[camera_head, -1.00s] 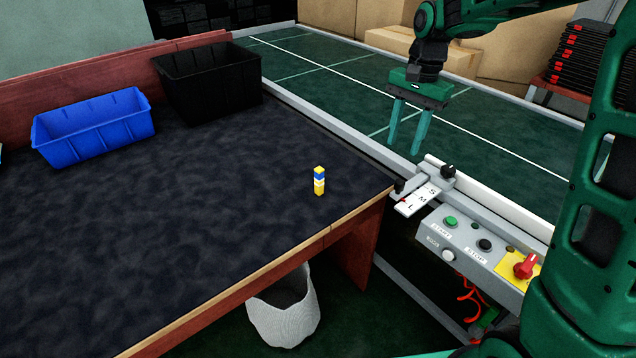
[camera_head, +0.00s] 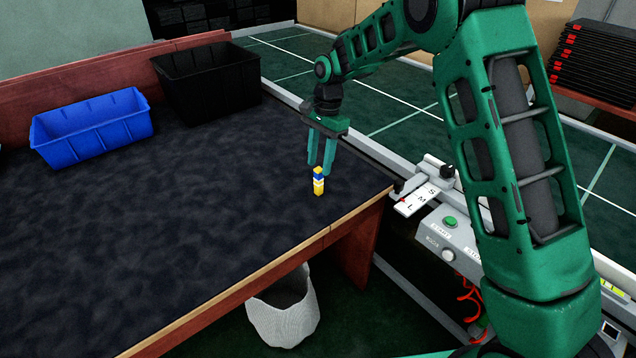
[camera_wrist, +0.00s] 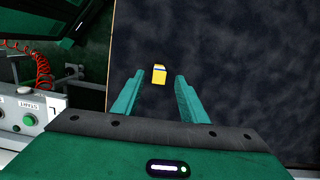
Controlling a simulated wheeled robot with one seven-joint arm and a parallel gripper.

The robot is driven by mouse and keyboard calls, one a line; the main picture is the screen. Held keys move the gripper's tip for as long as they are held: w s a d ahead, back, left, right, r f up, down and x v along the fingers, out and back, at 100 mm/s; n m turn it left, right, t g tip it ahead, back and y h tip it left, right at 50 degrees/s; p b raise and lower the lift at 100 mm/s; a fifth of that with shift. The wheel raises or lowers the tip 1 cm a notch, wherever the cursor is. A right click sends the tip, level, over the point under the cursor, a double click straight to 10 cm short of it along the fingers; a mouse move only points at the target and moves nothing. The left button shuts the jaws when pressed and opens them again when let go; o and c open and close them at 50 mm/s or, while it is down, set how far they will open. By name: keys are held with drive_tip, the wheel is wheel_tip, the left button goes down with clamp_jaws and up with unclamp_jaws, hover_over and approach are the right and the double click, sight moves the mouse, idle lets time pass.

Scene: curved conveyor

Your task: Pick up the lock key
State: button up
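My gripper (camera_head: 321,172) is open with green fingers pointing down. In the head view its fingers are at or just behind the block's top; I cannot tell whether they touch it. My gripper also shows in the wrist view (camera_wrist: 158,78), with nothing held between its fingers.
A blue bin (camera_head: 93,128) and a black bin (camera_head: 207,80) stand at the table's back left. The green conveyor (camera_head: 400,120) runs behind, with a control box (camera_head: 445,236) at the table's right. A white basket (camera_head: 284,312) is below. The table's middle is clear.

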sight(320, 168)
drive_tip(key=shift+s+a+f, duration=0.1)
drive_tip(key=shift+f, duration=1.3)
drive_tip(key=shift+s+a+f, duration=0.1)
drive_tip(key=shift+f, duration=1.3)
clamp_jaws()
